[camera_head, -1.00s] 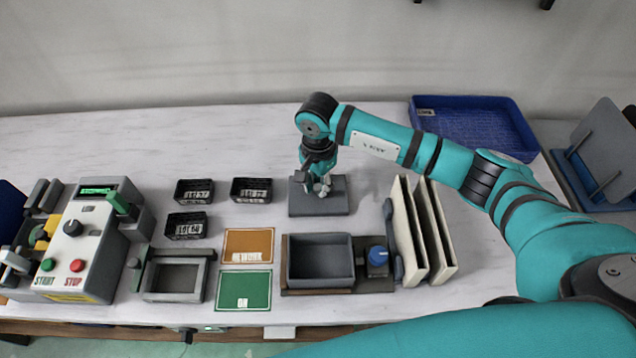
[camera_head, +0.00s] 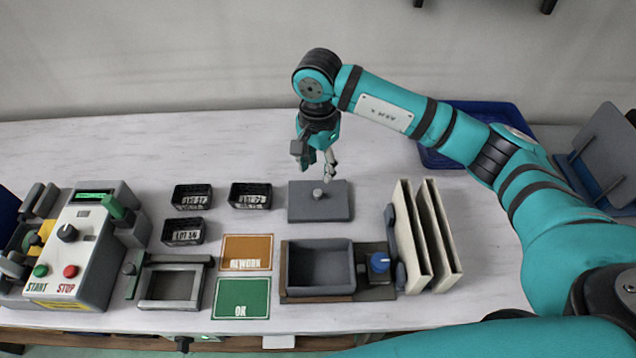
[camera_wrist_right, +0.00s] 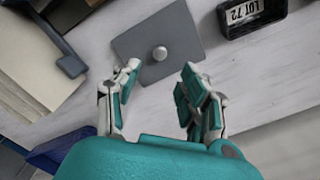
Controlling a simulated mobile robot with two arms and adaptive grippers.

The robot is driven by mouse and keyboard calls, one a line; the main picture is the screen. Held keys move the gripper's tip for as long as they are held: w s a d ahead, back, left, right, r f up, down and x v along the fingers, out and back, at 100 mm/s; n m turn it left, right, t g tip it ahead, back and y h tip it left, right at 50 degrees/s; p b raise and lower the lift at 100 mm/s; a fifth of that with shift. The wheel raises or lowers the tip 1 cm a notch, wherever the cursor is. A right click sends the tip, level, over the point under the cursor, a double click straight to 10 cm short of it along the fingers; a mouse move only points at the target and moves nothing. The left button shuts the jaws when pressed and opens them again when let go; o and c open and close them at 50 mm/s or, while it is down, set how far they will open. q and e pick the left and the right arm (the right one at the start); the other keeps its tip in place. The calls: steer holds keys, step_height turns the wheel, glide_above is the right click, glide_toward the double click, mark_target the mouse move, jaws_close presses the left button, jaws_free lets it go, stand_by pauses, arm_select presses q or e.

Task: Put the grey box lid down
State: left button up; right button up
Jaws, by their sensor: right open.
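The grey box lid (camera_head: 333,206) lies flat on the white table, with its round knob (camera_head: 318,194) facing up. The lid also shows in the right wrist view (camera_wrist_right: 187,40), apart from the fingers. My right gripper (camera_head: 318,172) is above the lid, open and empty; its spread fingertips (camera_wrist_right: 160,72) show in the wrist view. The open grey box (camera_head: 321,292) stands on a brown base in front of the lid. My left gripper is not in view.
Small black lot bins (camera_head: 184,231) stand left of the lid. Orange (camera_head: 246,253) and green (camera_head: 242,299) cards lie left of the box. Upright cream binders (camera_head: 436,245) stand to the right. A blue tray (camera_head: 432,157) is behind my right arm. Table behind the lid is clear.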

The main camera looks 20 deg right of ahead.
step_height(320, 180, up, 4)
steer(key=shift+f, duration=0.2)
stand_by(0.4)
